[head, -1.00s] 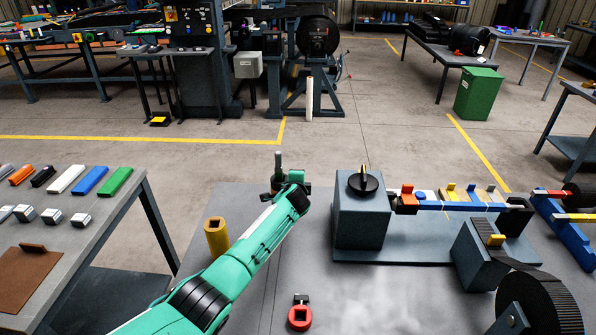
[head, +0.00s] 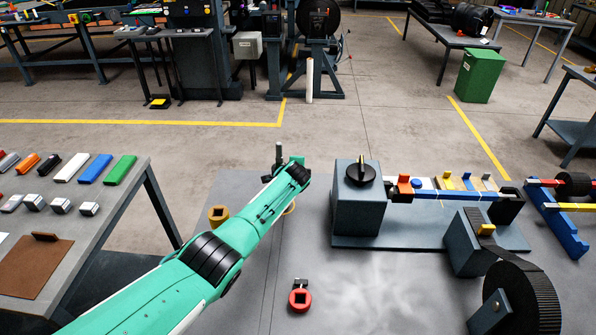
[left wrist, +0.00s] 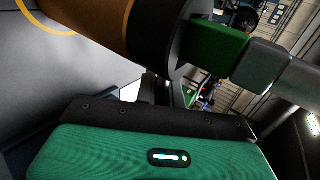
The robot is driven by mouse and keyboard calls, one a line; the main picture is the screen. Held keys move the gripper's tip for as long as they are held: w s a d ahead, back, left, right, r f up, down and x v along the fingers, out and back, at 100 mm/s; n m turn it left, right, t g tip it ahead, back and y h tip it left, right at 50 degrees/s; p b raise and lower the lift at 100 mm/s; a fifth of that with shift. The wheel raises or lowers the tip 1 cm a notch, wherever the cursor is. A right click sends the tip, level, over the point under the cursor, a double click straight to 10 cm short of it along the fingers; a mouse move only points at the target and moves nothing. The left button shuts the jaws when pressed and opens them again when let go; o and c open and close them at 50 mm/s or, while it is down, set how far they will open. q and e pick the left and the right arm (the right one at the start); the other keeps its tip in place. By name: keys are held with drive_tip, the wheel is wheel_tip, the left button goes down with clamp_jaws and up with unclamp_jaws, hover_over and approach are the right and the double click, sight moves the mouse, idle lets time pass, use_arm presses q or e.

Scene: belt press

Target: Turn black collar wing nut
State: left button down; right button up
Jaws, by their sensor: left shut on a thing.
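My left gripper (head: 283,172) is at the far edge of the grey worktable in the head view, low beside a short grey upright. It is shut on a dark part, which I take to be the black collar wing nut; in the head view the arm and hand hide most of the grip. In the left wrist view, the gripper's dark fingers (left wrist: 160,90) reach up to a black collar (left wrist: 185,48) at the end of a tan cylinder (left wrist: 95,22). A green block and a grey bar extend right from the collar. My right gripper is not in view.
A yellow cylinder (head: 218,212) stands left of my arm, partly hidden. A red ring piece (head: 300,298) lies on the table in front. The grey press block (head: 358,210) with a black knob (head: 361,174) stands to the right. A side table (head: 85,235) is at left.

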use_arm(q)
drive_tip(key=c, duration=1.5)
unclamp_jaws()
drive_tip(key=shift+r, duration=0.1)
drive_tip(key=shift+p+v, duration=0.9)
drive_tip(key=shift+v, duration=0.45)
drive_tip(key=v, duration=1.1)
drive_tip(key=shift+b, duration=0.35)
